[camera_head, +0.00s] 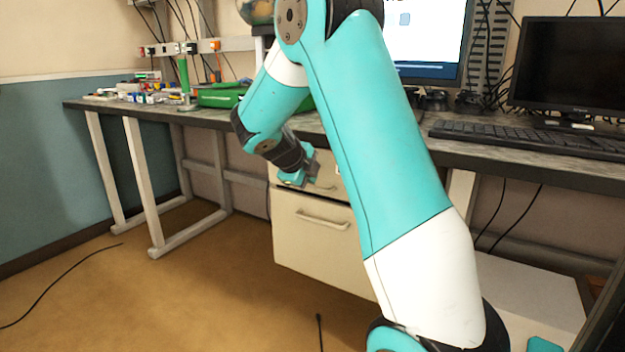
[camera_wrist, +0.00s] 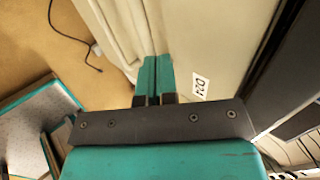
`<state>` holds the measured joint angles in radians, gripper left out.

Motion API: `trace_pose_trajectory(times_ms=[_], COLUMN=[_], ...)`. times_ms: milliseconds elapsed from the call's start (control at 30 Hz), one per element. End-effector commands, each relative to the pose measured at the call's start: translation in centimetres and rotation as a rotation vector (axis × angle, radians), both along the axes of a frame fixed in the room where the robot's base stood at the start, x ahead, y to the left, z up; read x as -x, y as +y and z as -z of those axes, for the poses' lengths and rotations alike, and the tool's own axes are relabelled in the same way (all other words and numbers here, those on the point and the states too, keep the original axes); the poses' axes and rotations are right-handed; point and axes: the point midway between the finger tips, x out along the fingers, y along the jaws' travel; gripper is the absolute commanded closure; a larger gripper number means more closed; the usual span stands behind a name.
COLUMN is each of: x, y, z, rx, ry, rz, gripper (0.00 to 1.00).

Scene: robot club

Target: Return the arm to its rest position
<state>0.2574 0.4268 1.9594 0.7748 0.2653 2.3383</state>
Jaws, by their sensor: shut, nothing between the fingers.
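My arm, teal and white, rises from the lower right of the head view and bends over at the top. My gripper (camera_head: 300,178) hangs in front of the cream drawer cabinet (camera_head: 312,232), below the desk edge. In the wrist view my gripper (camera_wrist: 155,75) shows its two teal fingers together, shut with nothing between them. The cabinet front appears behind the fingers there. My upper arm hides part of the desk and cabinet in the head view.
The desk (camera_head: 520,160) runs across the back, with a keyboard (camera_head: 530,137), a dark monitor (camera_head: 568,68) and a green case (camera_head: 222,97). Floor (camera_head: 200,290) is open at the lower left. A black cable (camera_head: 60,280) lies on it.

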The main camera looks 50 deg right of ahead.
Motion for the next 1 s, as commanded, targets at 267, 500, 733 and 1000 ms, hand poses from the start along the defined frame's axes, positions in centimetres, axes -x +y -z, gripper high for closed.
trace_pose_trajectory(times_ms=[267, 500, 733, 1000], x=[0.7, 1.1, 1.2, 0.9], y=[5.0, 7.0, 7.3, 10.8], z=[-4.7, -6.5, -6.7, -5.9], rx=[-0.002, -0.003, -0.003, -0.073], ry=[0.0, 0.003, 0.005, 0.159], rz=[-0.004, 0.0, 0.002, -0.273], gripper=[1.0, 1.0, 1.0, 1.0])
